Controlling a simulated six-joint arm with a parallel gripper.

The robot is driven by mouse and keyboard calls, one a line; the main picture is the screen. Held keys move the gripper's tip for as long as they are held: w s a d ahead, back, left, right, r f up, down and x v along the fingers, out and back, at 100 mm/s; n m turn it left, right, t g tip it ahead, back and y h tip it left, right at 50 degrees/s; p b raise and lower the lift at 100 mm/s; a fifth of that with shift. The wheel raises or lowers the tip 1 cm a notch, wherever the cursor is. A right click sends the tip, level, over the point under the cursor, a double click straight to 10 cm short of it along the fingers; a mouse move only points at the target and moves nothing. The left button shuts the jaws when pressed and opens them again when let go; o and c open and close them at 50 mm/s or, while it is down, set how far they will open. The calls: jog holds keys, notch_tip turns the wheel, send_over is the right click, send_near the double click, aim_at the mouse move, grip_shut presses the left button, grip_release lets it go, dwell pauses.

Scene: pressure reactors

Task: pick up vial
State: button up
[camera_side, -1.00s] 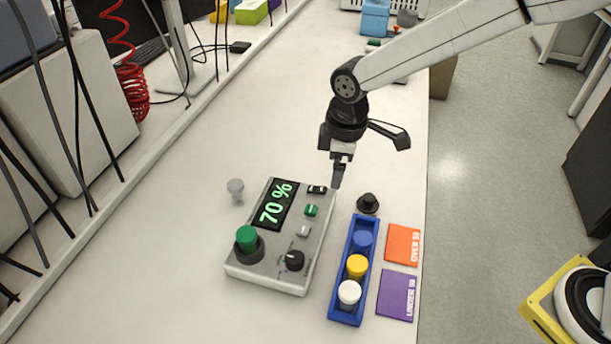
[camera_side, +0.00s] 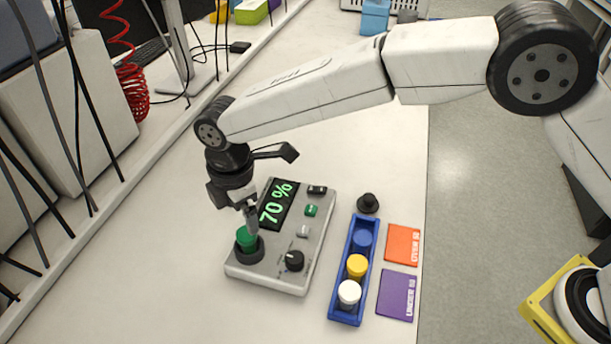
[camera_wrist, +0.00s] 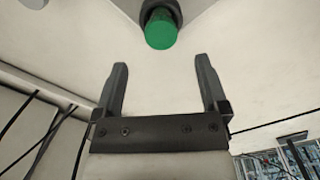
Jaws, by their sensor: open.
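A green-capped vial (camera_side: 247,237) stands in the dark round socket at the front left corner of the grey reactor unit (camera_side: 303,240), whose display reads 70 %. My gripper (camera_side: 251,222) points down over the cap, close to it; the side view does not settle whether they touch. In the wrist view, my gripper (camera_wrist: 161,66) is open with nothing between its fingers, and the green cap (camera_wrist: 161,32) lies beyond the fingertips, roughly centred between them.
An orange card (camera_side: 403,244) and a purple card (camera_side: 396,294), with lettering, lie right of the rack. A black knobbed piece (camera_side: 368,203) stands behind the rack. Cables and a white box (camera_side: 70,110) line the left. Bare bench lies in front of the reactor.

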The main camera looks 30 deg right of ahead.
aim_at(246, 233)
jog(key=shift+f, duration=1.2)
jog(key=shift+f, duration=2.55)
grip_shut()
